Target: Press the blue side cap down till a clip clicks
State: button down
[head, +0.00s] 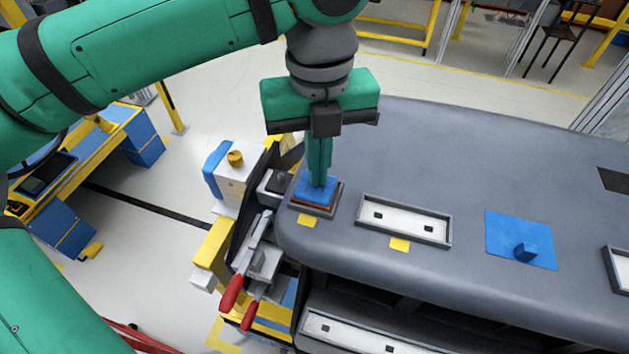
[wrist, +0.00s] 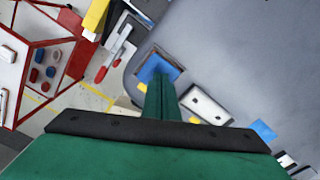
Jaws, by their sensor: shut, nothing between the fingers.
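The blue side cap (head: 314,190) sits in a dark square frame at the left end of the grey dashboard (head: 430,150). A thin orange-red edge shows under the cap on its near side. My gripper (head: 318,180) points straight down with its green fingers together, and the tips appear to touch the cap's top. In the wrist view the shut fingers (wrist: 161,98) reach over the cap (wrist: 157,70) and hide part of it. Whether a clip is engaged cannot be seen.
A white rectangular recess (head: 405,219) lies right of the cap, then a blue plate with a raised block (head: 521,240). Yellow tabs mark the dashboard's top. A toggle clamp with red handles (head: 231,292) stands at the dashboard's left end, close to my gripper.

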jog(key=shift+a+f, duration=0.1)
jog(key=shift+f, duration=0.4)
dwell(0.3)
jog(key=shift+w+f, duration=0.1)
dwell(0.3)
dwell(0.6)
jog(key=shift+f, duration=0.1)
dwell(0.6)
dwell(0.5)
jog(key=shift+w+r, duration=0.1)
jog(key=shift+r, duration=0.35)
jog(key=shift+a+r, duration=0.15)
jog(key=shift+r, duration=0.6)
jog(key=shift+d+r, duration=0.2)
jog(key=shift+r, duration=0.85)
jog(key=shift+s+r, duration=0.2)
jog(key=shift+r, duration=1.6)
